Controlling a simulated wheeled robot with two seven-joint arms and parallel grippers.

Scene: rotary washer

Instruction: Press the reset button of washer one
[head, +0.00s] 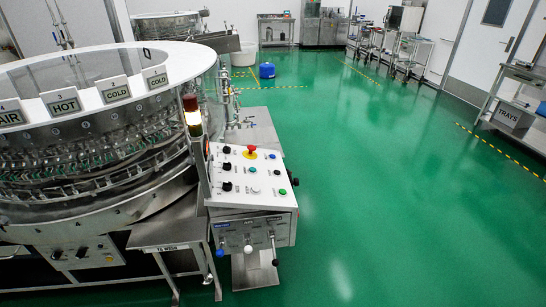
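A large round steel washer (90,200) fills the left side, with rings of glass bottles or nozzles under its white top rim. Its slanted white control panel (240,200) stands at its right side. On the panel are a red mushroom button (251,149) on a yellow disc, a blue button (253,171), a white button (255,190), a green button (282,191), another dark green or blue button (271,156) and black knobs (227,168). The button labels are too small to read, so I cannot tell which one is reset. Neither of my grippers is in view.
A signal light (193,117) on a post glows pale at the panel's left corner. A steel table (165,235) marked "TO WASH" juts out in front. A second round machine (165,28) stands at the back. Open green floor (380,200) lies to the right.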

